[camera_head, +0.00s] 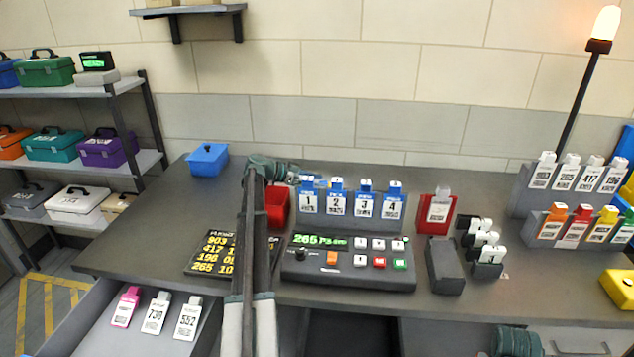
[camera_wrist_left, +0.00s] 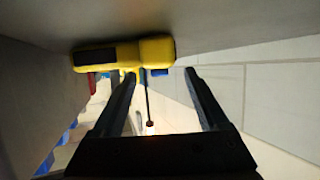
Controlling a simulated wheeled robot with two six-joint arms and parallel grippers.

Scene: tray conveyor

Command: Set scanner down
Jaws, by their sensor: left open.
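A yellow and black object, which looks like the scanner (camera_wrist_left: 155,48), shows in the left wrist view against the dark desk surface, just past the fingertips. I cannot make it out clearly in the head view. My left gripper (camera_wrist_left: 160,72) is open. The left fingertip overlaps the yellow part in the picture; the right fingertip is beside its end. I cannot tell whether they touch. In the head view the left gripper (camera_head: 288,177) is at the back of the desk (camera_head: 450,295), left of the blue card holders (camera_head: 337,202) and partly hidden. My right gripper is out of view.
A blue box (camera_head: 207,160) stands at the back left. A red bin (camera_head: 277,207) is close to my left gripper. A control panel (camera_head: 345,270) sits in front. Card racks (camera_head: 565,190) and a yellow box (camera_head: 618,288) are at right. An open drawer (camera_head: 130,340) holds tags.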

